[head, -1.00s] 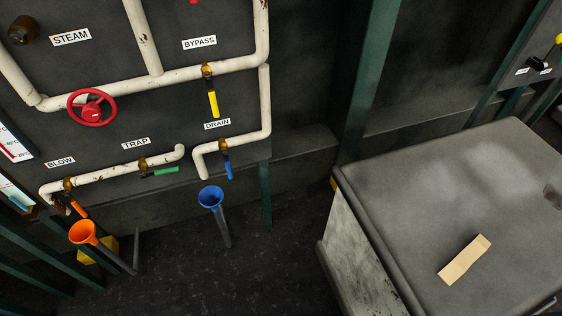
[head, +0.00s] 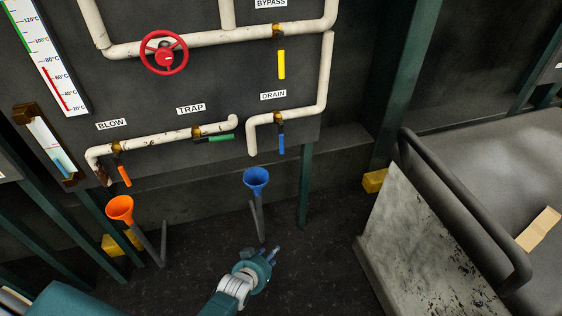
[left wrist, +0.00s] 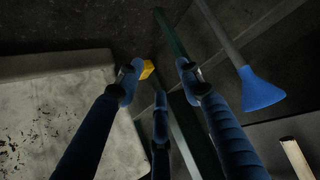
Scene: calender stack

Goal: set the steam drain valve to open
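The drain valve has a blue lever (head: 281,143) that hangs straight down from a brass body on a nearly level cream pipe (head: 297,113), crosswise to it. The DRAIN label (head: 273,95) is just above. A blue funnel (head: 256,178) stands below the pipe's open end. My left gripper (head: 272,253) is low over the floor, below the funnel and well apart from the lever. In the left wrist view its dark blue fingers (left wrist: 157,75) are spread with nothing between them. The blue funnel (left wrist: 262,92) shows at right there. My right gripper is not in view.
Other valves are the yellow bypass lever (head: 281,64), green trap lever (head: 221,138), orange blow lever (head: 124,175) and red handwheel (head: 164,53). An orange funnel (head: 120,208) is at left. A grey cart with a rail (head: 470,205) stands at right. A green post (head: 305,185) is beside the blue funnel.

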